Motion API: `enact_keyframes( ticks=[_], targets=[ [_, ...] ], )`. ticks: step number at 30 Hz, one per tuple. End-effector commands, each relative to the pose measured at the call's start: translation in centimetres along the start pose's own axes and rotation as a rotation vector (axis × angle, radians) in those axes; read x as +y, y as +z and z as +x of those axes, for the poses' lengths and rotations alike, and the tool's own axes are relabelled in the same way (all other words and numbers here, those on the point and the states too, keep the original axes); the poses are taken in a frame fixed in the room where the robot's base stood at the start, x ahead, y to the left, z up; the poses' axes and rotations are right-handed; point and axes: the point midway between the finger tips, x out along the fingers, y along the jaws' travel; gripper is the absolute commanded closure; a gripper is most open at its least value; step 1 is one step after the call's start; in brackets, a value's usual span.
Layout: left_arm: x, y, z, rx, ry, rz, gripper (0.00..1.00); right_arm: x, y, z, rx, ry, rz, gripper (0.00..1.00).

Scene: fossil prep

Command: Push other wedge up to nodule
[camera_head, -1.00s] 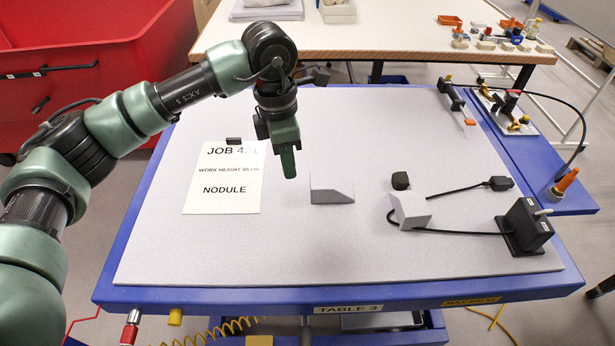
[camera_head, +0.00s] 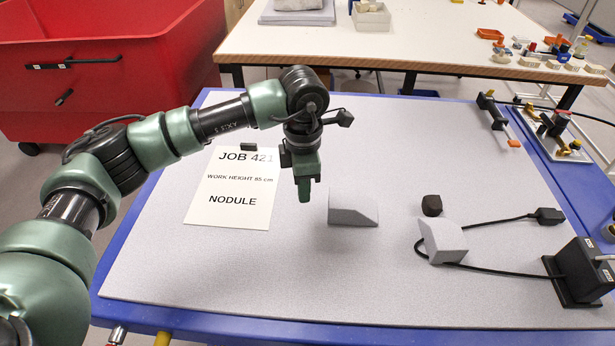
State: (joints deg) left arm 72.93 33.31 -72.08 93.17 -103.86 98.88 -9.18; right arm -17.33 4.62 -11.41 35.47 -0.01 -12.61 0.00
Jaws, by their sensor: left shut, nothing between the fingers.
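The dark brown nodule (camera_head: 432,205) sits on the grey table top, right of centre. One pale grey wedge (camera_head: 442,242) stands just in front of it, very close; I cannot tell whether they touch. The other grey wedge (camera_head: 352,209) lies to the left of the nodule, with a clear gap between, its sloped end toward the nodule. My left gripper (camera_head: 304,198) is shut and empty, pointing down to the left of this other wedge and apart from it. My right gripper is not in view.
A black cable loops from a black box (camera_head: 580,272) around the near wedge. A job sheet (camera_head: 231,190) lies at left with a small black block (camera_head: 249,147) at its top. A tool rail (camera_head: 497,118) stands at the far right. The front middle is clear.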

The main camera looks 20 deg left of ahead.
Motion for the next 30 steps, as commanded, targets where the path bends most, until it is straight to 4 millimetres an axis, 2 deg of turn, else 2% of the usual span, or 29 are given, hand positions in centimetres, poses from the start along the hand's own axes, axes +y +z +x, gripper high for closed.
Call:
enact_keyframes(
  ticks=[1,6,8,9,12,16,30],
  targets=[
    [-0.1,-0.1,0.9,0.004,-0.005,-0.001,1.00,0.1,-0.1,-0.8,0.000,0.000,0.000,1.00],
    [-0.1,-0.1,4.5,0.003,-0.005,-0.002,1.00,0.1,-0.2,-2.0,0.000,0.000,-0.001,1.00],
    [-0.1,0.2,5.3,0.001,-0.002,0.000,1.00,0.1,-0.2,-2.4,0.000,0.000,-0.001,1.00],
    [-0.1,1.3,4.9,-0.002,-0.001,0.002,1.00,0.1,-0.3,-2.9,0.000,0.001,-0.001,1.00],
    [-0.1,2.6,5.0,-0.001,-0.001,0.001,1.00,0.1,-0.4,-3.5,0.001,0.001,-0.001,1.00],
    [0.0,3.6,5.2,0.000,0.000,0.000,1.00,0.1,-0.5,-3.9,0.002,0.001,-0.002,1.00],
    [0.0,4.2,5.5,-0.001,0.001,0.000,1.00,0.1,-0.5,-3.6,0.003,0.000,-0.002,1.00]
  ],
)
